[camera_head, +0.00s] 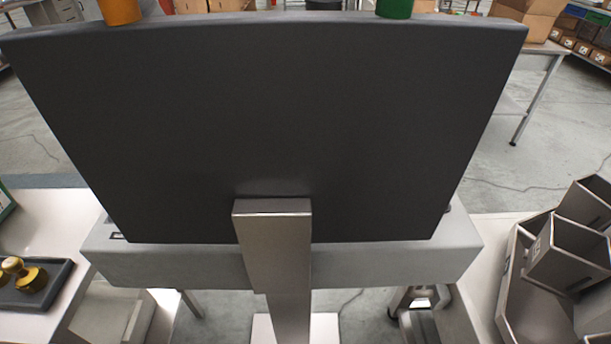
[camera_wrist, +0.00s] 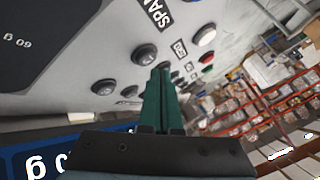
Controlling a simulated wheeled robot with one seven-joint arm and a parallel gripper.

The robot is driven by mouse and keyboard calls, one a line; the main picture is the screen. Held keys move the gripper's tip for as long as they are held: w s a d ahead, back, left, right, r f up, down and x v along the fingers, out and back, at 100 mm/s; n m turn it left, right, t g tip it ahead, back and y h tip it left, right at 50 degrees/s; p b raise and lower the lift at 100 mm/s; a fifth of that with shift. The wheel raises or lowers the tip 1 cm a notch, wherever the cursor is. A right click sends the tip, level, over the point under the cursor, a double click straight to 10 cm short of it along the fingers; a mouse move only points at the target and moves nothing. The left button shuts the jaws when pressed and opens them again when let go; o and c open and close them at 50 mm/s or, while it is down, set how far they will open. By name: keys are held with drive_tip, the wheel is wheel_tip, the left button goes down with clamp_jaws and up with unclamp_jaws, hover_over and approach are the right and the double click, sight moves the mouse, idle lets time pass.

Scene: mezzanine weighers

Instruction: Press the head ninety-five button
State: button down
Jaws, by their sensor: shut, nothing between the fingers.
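My gripper (camera_wrist: 161,72) shows only in the wrist view, with its two green fingers pressed together and nothing between them. The fingers point at a light grey panel (camera_wrist: 85,45) that carries several round buttons. A dark button (camera_wrist: 145,54) appears right by the fingertips; I cannot tell whether they touch it. Another dark button (camera_wrist: 104,87) is to the left. A pale button (camera_wrist: 203,34) and a red button (camera_wrist: 206,57) are to the right. One label partly reads "SPA"; no label reading ninety-five is legible. The fingers hide part of the panel.
In the head view a large dark panel (camera_head: 280,120) on a metal post (camera_head: 272,240) blocks the middle. Metal bins (camera_head: 568,250) stand at right, and a dark tray (camera_head: 40,290) with brass weights at left. A blue display (camera_wrist: 35,160) is low in the wrist view.

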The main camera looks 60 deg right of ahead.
idle(0.3)
drive_tip(key=shift+f, duration=0.4)
drive_tip(key=shift+f+b, duration=0.35)
drive_tip(key=shift+f, duration=0.1)
idle(0.5)
drive_tip(key=shift+r, duration=0.15)
drive_tip(key=shift+r+p, duration=0.75)
drive_tip(key=shift+p, duration=0.25)
wheel_tip(320, 180, up, 2)
drive_tip(key=shift+r+p, duration=0.1)
drive_tip(key=shift+p, duration=0.2)
drive_tip(key=shift+r, duration=1.4)
